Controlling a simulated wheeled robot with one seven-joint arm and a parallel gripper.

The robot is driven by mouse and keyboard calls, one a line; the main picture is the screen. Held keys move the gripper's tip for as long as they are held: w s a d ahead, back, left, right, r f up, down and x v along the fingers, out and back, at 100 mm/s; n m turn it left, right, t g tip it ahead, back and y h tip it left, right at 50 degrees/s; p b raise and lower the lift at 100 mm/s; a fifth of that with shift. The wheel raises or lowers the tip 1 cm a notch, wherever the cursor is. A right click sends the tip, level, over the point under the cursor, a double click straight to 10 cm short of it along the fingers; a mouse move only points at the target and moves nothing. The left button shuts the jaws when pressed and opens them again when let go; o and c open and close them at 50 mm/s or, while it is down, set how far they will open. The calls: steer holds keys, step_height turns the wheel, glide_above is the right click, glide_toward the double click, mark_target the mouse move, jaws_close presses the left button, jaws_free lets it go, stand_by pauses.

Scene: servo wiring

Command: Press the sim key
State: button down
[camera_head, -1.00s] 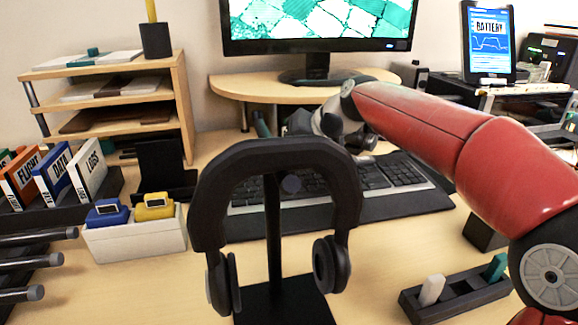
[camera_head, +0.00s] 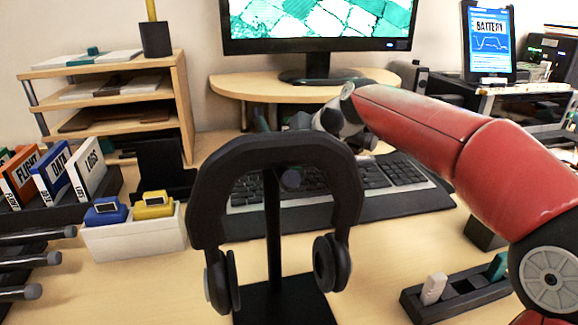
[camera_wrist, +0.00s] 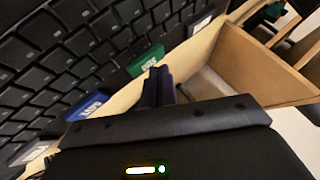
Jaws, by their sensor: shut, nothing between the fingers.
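The black keyboard (camera_head: 375,177) lies on the desk behind the headphone stand. In the wrist view, its black keys (camera_wrist: 85,45) fill the upper left. The lettering is small and tilted, so I cannot surely tell which reads sim. My gripper (camera_wrist: 159,74) is shut and empty, its tips beside the green key in the picture. Whether they touch it, I cannot tell. In the head view the headphones hide my fingers.
Headphones on a black stand (camera_head: 274,235) rise in front of the keyboard. A wooden monitor riser (camera_head: 240,86) stands behind; a wooden box-like piece (camera_wrist: 262,68) shows right of my fingers. A white bin (camera_head: 135,240) with blue and yellow items stands left, a black slotted tray (camera_head: 455,296) right.

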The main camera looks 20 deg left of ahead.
mark_target(293, 167)
steer(key=shift+f+b, duration=0.3)
steer(key=shift+f, duration=0.05)
stand_by(0.4)
steer(key=shift+r, duration=0.1)
steer(key=shift+r+p, duration=0.7)
steer(key=shift+r, duration=0.1)
step_height(293, 167, up, 5)
steer(key=p, duration=0.4)
stand_by(0.7)
